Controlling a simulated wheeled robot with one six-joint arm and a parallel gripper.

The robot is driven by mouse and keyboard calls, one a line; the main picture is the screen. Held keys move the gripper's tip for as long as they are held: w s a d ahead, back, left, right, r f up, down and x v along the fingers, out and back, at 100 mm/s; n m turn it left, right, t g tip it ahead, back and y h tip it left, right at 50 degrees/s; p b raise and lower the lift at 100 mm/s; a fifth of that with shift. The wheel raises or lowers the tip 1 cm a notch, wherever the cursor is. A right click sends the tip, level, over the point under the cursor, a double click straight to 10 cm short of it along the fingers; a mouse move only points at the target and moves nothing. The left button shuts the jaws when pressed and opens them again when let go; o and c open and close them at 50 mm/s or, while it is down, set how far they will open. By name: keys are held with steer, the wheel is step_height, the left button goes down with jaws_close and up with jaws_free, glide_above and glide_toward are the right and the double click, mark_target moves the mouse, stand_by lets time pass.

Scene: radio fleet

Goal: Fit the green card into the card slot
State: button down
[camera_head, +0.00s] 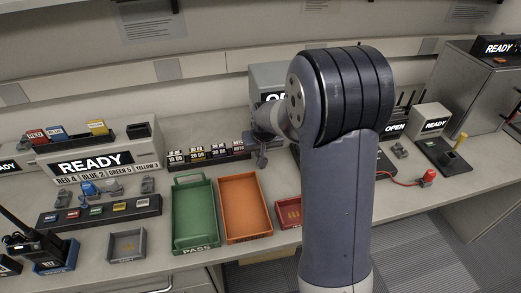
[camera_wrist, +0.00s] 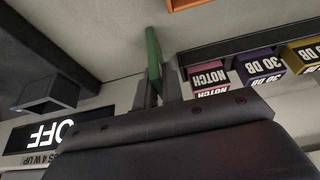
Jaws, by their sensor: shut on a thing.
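My gripper (camera_wrist: 157,88) is shut on the green card (camera_wrist: 154,52), which shows edge-on and sticks out beyond the fingertips in the wrist view. In the head view my gripper (camera_head: 262,152) is partly behind my arm, beside the row of labelled blocks, and the card cannot be made out there. A dark hollow block (camera_wrist: 48,92) stands out from the unit with the OFF sign (camera_wrist: 65,135) in the wrist view, apart from the card. I cannot tell whether it is the card slot. The unit (camera_head: 270,75) is partly hidden by my arm in the head view.
Red, blue and yellow cards (camera_head: 97,128) stand in a rack on the left READY box (camera_head: 95,165). Labelled blocks (camera_head: 208,152) stand in a row near my gripper. A green tray (camera_head: 193,246) and an orange tray (camera_head: 246,239) lie in front, both empty.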

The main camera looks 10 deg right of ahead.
steer(key=shift+f, duration=0.2)
steer(key=c, duration=1.5)
jaws_free()
steer(key=shift+c, duration=0.2)
steer(key=shift+r, duration=0.2)
